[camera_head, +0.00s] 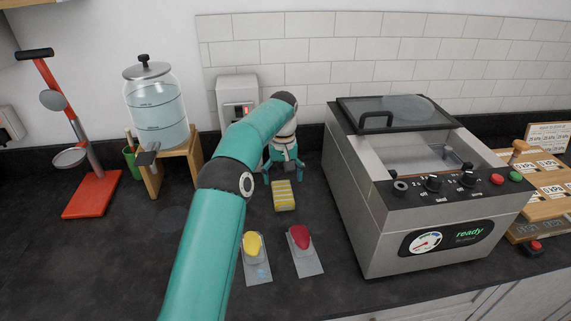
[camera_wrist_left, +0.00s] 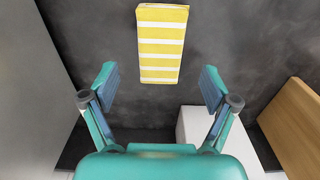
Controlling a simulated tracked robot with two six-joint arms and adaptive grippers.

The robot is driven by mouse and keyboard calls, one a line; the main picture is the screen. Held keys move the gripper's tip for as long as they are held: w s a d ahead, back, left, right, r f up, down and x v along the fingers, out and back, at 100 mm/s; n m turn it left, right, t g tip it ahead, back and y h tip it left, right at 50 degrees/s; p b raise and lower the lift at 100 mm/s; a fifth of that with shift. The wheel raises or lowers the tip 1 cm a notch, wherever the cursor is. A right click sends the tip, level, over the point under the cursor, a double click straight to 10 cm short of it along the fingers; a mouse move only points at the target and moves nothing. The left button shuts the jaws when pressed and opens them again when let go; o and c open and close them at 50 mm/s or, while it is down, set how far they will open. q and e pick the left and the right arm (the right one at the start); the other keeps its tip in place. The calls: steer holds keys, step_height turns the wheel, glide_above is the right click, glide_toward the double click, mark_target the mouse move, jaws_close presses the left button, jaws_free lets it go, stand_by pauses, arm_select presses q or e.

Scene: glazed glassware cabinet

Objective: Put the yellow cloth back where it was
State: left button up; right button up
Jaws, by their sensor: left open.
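The yellow cloth (camera_head: 284,196) is a folded, white-striped block lying on the dark counter, left of the steel machine. My left gripper (camera_head: 284,177) is just behind it in the head view, pointing down. In the left wrist view the cloth (camera_wrist_left: 162,44) lies on the counter beyond the open fingers (camera_wrist_left: 158,85), centred between them but not inside their grasp. The fingers are apart and hold nothing. My right gripper is in neither view.
A steel machine (camera_head: 375,234) with a glass lid stands close on the right. Yellow (camera_head: 253,246) and red (camera_head: 300,238) pieces on metal plates lie in front. A water jar (camera_head: 157,110) on a wooden stand is at left. A white box (camera_head: 238,97) is by the wall.

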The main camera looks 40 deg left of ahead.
mark_target(283, 192)
arm_select(q)
step_height(283, 192, up, 6)
steer(key=p, duration=0.1)
stand_by(0.6)
